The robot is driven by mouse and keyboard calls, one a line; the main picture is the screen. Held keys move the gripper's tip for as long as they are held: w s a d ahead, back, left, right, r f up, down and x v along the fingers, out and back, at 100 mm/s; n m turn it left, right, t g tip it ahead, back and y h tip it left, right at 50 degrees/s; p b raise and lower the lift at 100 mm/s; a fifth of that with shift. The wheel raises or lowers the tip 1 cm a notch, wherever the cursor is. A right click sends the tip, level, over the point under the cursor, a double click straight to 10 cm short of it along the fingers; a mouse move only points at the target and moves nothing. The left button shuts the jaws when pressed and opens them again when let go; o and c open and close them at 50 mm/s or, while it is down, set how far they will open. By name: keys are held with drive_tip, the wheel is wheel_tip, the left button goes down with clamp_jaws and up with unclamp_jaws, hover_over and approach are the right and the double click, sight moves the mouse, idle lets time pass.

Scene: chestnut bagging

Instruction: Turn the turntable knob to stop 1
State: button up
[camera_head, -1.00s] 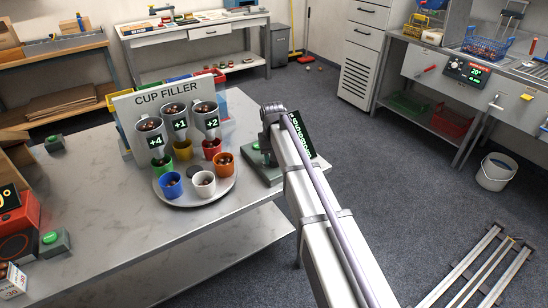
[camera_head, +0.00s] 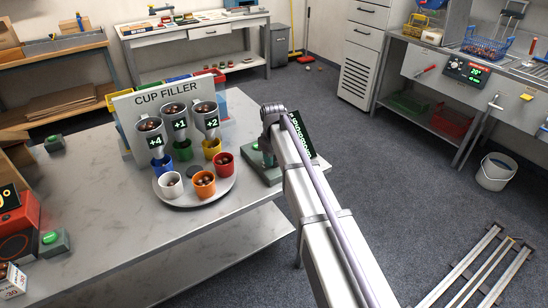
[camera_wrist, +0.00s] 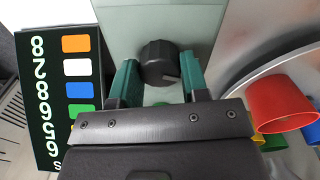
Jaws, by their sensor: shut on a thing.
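The dark turntable knob (camera_wrist: 158,62) sits on a pale grey-green plate in the wrist view. My gripper (camera_wrist: 160,80) is at the knob, its two green fingers on either side and shut on it. A light pointer line shows on the knob's lower right; the stop markings cannot be read. The round turntable (camera_head: 195,202) carries a white cup (camera_head: 170,186) at front left, an orange cup (camera_head: 204,185) at front and a red cup (camera_head: 224,166) at right. A yellow cup (camera_head: 212,149), a green cup and a blue cup (camera_head: 160,166) are farther back. In the head view, my arm hides the knob.
The cup filler board (camera_head: 165,99) stands behind the turntable, with chutes marked +4, +1 and +2 above the back cups. A black display (camera_wrist: 60,100) with coloured squares and numbers stands beside the knob plate. The table's (camera_head: 110,225) front left is largely bare.

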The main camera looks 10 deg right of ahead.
drive_tip(key=o, duration=0.9)
wheel_tip(320, 180, up, 11)
drive_tip(key=p, duration=1)
drive_tip(key=shift+a+f+p, duration=0.1)
drive_tip(key=shift+p, duration=0.3)
drive_tip(key=s+m, duration=0.2)
drive_tip(key=s, duration=0.7)
drive_tip(key=s+m, duration=0.2)
drive_tip(key=s, duration=0.7)
drive_tip(key=s+m, duration=0.1)
drive_tip(key=s, duration=0.8)
drive_tip(key=shift+s+m, duration=0.35)
drive_tip(key=shift+m, duration=0.05)
